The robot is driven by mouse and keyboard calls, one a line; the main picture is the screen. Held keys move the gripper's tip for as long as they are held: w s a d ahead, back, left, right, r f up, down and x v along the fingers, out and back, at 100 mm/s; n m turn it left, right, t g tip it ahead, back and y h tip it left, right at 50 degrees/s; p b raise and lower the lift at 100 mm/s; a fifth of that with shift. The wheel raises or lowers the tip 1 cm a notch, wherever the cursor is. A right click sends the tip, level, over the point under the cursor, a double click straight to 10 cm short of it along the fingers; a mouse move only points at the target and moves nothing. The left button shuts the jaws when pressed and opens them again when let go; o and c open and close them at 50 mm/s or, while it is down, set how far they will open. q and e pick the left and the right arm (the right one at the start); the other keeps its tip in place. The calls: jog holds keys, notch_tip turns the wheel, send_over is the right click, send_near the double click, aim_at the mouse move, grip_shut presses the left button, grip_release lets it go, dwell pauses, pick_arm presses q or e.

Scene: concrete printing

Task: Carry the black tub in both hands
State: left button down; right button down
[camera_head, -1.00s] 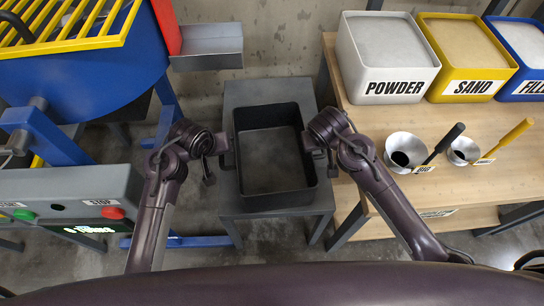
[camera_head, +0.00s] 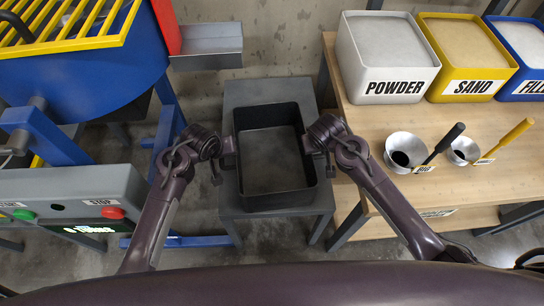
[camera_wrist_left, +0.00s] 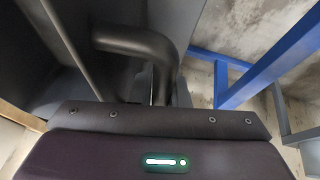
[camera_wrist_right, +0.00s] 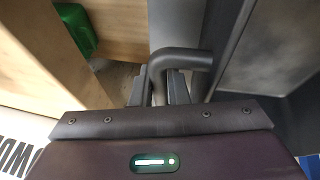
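The black tub (camera_head: 308,190) is a deep, open rectangular box. It stands upright on a grey stand, with a handle on its left and right sides. My left gripper (camera_head: 224,160) is at its left handle, and my right gripper (camera_head: 314,158) is at its right handle. In the left wrist view the bent black handle (camera_wrist_left: 135,40) comes down in front of the gripper, whose fingers are mostly hidden in dark. In the right wrist view the other handle (camera_wrist_right: 182,58) runs down between the fingers. I cannot tell whether either gripper is closed on its handle.
The grey stand (camera_head: 240,92) is hardly wider than the tub. A wooden table (camera_head: 352,108) with labelled bins and two scoops stands close on the right. A blue machine frame (camera_head: 168,110) and a grey control box (camera_head: 60,188) are on the left. A wall is behind.

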pick_arm(q)
jog(key=shift+r, duration=0.2)
pick_arm(e)
jog(key=shift+w+r, duration=0.1)
jog(key=shift+r, duration=0.05)
